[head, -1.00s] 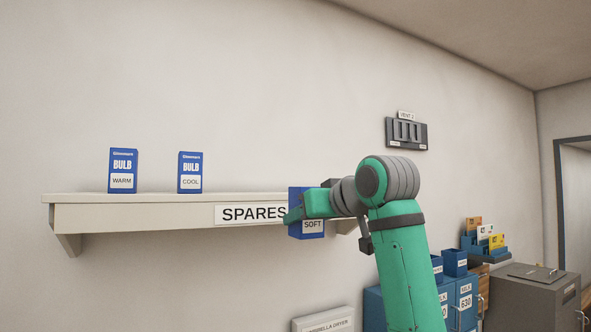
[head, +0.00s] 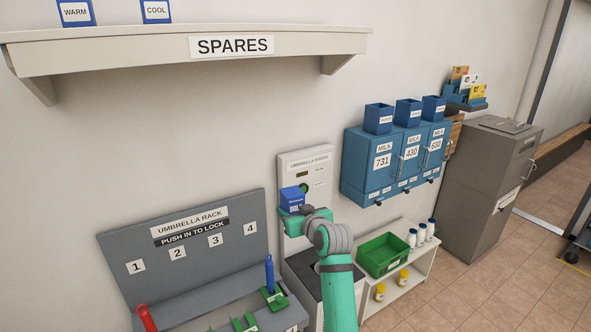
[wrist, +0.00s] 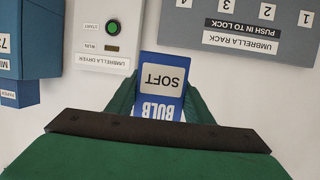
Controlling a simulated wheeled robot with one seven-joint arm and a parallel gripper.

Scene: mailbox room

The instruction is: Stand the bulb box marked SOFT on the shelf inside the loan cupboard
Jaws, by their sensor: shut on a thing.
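The blue bulb box marked SOFT (wrist: 163,78) is held between my gripper's green fingers in the wrist view, where its white label reads upside down. In the head view the box (head: 291,198) shows above my gripper (head: 303,220), in front of the umbrella dryer. My gripper is shut on it, and its fingers cover part of the box. The bulb boxes marked WARM (head: 76,12) and COOL (head: 156,11) stand on the SPARES shelf (head: 120,43), cut off by the top edge. I see nothing labelled as the loan cupboard.
The umbrella dryer (head: 309,160) is behind my gripper, with the umbrella rack (head: 120,250) to its left. Blue MILK lockers (head: 368,180) hang to the right. A low white stand (head: 392,298) carries a green bin (head: 384,256). A grey cabinet (head: 480,190) stands farther right, beside open tiled floor.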

